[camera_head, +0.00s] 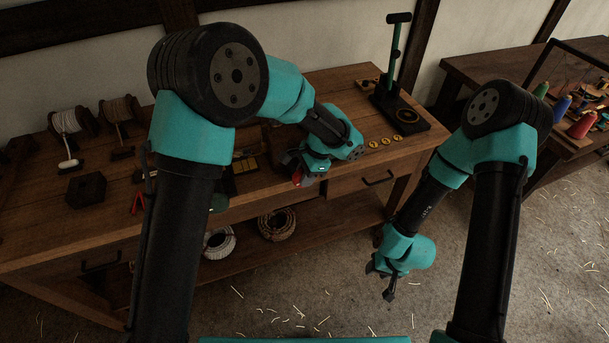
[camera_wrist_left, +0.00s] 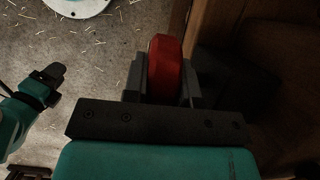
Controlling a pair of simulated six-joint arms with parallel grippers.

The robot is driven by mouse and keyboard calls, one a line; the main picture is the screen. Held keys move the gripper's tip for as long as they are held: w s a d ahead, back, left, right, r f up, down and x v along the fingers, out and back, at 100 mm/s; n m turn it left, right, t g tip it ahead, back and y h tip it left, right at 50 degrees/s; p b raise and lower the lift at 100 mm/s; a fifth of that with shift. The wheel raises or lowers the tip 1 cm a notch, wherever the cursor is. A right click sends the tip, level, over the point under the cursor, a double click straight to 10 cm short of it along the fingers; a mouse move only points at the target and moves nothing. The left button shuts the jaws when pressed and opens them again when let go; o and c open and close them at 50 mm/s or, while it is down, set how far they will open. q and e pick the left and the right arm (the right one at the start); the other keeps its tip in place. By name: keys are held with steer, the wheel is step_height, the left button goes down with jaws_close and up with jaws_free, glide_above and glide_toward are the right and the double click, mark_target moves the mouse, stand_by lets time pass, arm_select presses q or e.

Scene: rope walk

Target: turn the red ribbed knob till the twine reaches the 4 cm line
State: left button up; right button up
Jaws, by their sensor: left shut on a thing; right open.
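The red ribbed knob (camera_wrist_left: 165,68) sits between the two grey fingers of my left gripper (camera_wrist_left: 163,80) in the left wrist view, and the gripper is shut on it. In the head view a small part of the red knob (camera_head: 298,177) shows below my left gripper (camera_head: 300,172) at the front edge of the bench. My right gripper (camera_head: 385,284) is open and empty, hanging over the floor to the right of the bench. I cannot make out the twine or the 4 cm line; the left arm hides part of the bench.
The wooden bench (camera_head: 100,220) carries spools of cord (camera_head: 68,122) at the back left, a dark block (camera_head: 86,187) and a black stand with a green lever (camera_head: 394,60) at the right. Coiled ropes (camera_head: 277,224) lie on the lower shelf. A second table (camera_head: 470,68) stands at the right.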

arm_select(q)
steer(key=shift+d+g+y, duration=0.1)
steer(key=shift+g+y, duration=0.3)
steer(key=shift+y, duration=0.8)
steer(key=o, duration=0.9)
steer(key=v, duration=1.7)
steer(key=shift+w+d, duration=0.1)
steer(key=shift+d, duration=0.15)
